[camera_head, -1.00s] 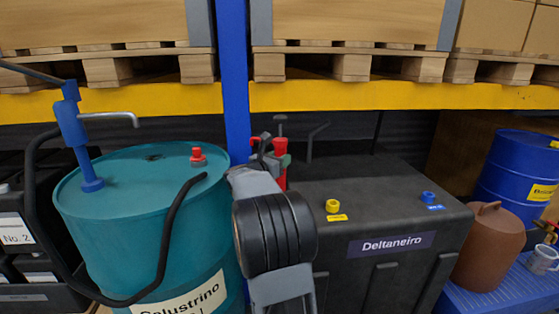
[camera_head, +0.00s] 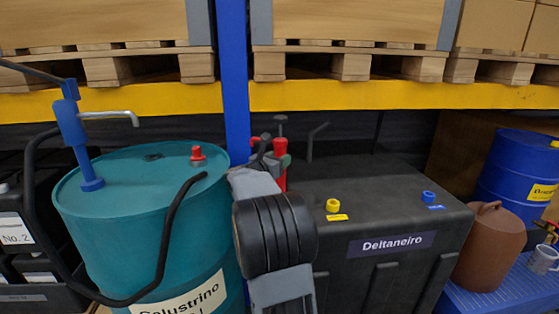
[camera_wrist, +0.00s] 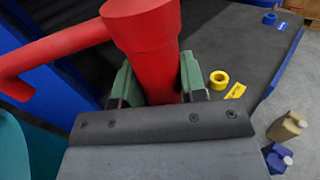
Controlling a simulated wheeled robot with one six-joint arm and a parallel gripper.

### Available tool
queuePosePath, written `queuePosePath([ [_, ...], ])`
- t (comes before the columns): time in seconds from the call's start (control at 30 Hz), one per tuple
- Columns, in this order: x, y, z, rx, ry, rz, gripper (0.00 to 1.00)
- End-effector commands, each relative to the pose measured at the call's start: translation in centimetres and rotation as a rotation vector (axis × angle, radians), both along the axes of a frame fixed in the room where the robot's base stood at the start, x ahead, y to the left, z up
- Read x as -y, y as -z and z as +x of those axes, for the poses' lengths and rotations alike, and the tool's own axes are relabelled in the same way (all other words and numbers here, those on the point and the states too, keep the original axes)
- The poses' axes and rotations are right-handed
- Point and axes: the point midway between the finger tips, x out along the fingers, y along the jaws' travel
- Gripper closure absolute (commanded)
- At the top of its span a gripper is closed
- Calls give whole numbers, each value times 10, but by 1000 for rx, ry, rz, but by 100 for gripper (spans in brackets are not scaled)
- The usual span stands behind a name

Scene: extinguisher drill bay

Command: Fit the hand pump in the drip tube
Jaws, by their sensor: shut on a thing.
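The hand pump (camera_head: 281,147) is red, with a side spout and a grey T-handle above it. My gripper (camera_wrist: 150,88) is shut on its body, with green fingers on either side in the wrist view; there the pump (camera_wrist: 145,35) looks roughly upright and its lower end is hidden. In the head view my gripper (camera_head: 273,162) is partly hidden by my wrist, between the teal drum and the black tank.
A teal drum (camera_head: 110,225) with a blue pump (camera_head: 75,130) and a black hose stands left. The black Deltaneiro tank (camera_head: 390,270) has yellow and blue caps. A blue post (camera_head: 235,75) and yellow beam are behind.

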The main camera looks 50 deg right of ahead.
Motion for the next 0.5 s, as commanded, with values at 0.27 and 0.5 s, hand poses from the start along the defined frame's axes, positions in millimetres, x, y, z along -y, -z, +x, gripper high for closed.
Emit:
queuePosePath([
  [0.27, 0, 4, 0, 1, 0, -2, 90],
  [0.5, 0, 7, 0, 1, 0, -2, 90],
])
